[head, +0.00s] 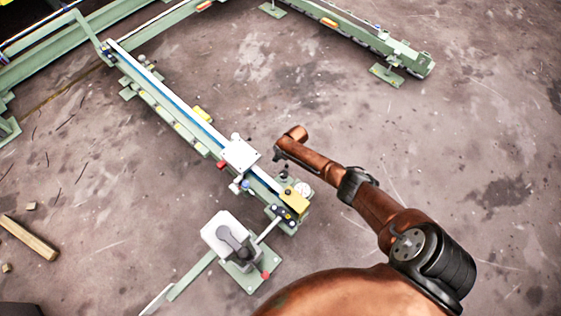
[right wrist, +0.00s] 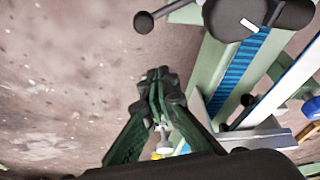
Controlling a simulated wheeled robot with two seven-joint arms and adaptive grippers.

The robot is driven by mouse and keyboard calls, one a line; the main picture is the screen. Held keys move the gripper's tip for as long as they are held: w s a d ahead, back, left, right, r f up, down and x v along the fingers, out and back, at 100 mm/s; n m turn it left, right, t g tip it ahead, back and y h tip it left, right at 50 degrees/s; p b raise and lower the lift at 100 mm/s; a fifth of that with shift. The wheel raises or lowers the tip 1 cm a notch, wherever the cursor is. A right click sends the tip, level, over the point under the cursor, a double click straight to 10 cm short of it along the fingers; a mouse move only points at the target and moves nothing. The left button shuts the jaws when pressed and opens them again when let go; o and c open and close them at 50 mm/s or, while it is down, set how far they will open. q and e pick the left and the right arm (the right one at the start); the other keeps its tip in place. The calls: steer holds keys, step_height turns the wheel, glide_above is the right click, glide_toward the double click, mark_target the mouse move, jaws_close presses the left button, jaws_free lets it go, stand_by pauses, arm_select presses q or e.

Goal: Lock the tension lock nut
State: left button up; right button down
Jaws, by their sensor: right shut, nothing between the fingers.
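My right gripper (head: 281,153) hangs beside the near end of the green rail machine (head: 185,118) in the head view, just right of the white plate. In the right wrist view its dark green fingers (right wrist: 159,88) are closed together, with nothing between them. A small silver bolt-like part (right wrist: 163,136) shows behind and between the finger links. A dark round knob with a white mark (right wrist: 250,22) is at the top right. I cannot tell for certain which part is the tension lock nut. My left gripper is not in view.
A white plate carriage (head: 240,154) sits on the rail. A yellow block (head: 294,200) and a round gauge (head: 303,189) are at the rail's near end. A grey-white box unit (head: 226,232) stands nearby. Wooden pieces (head: 29,238) lie at left. The floor right of the rail is open.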

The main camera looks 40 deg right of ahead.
steer(key=s, duration=0.1)
steer(key=s+d, duration=0.1)
steer(key=s+f, duration=0.1)
steer(key=shift+s+d+f, duration=0.1)
steer(key=shift+s+d, duration=0.05)
steer(key=shift+d, duration=0.15)
steer(key=shift+d, duration=0.1)
